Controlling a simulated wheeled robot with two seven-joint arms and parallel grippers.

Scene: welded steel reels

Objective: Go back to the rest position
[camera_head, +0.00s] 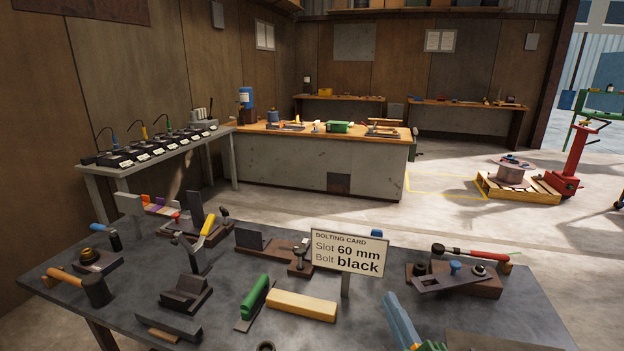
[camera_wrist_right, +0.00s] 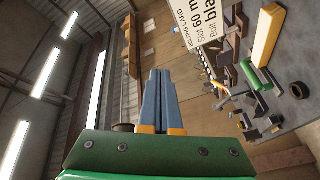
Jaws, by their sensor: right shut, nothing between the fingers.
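My right gripper (camera_head: 392,300) shows at the bottom of the head view, over the front part of the dark steel table (camera_head: 215,340). Its blue fingers point up and away, and the green body is cut off by the lower edge. In the right wrist view the two blue fingers (camera_wrist_right: 160,75) lie together, with nothing between them. The gripper appears just right of the bolting card (camera_head: 350,252), which reads slot 60 mm, bolt black. I cannot tell its exact height above the table. My left gripper is not in view.
A yellow bar (camera_head: 301,305), a green-handled tool (camera_head: 255,297), a hammer (camera_head: 88,286) and a slotted plate (camera_head: 455,283) with a red-handled tool (camera_head: 470,253) lie on the table. A bench (camera_head: 310,160) and a pallet (camera_head: 520,193) stand farther back, with open floor between.

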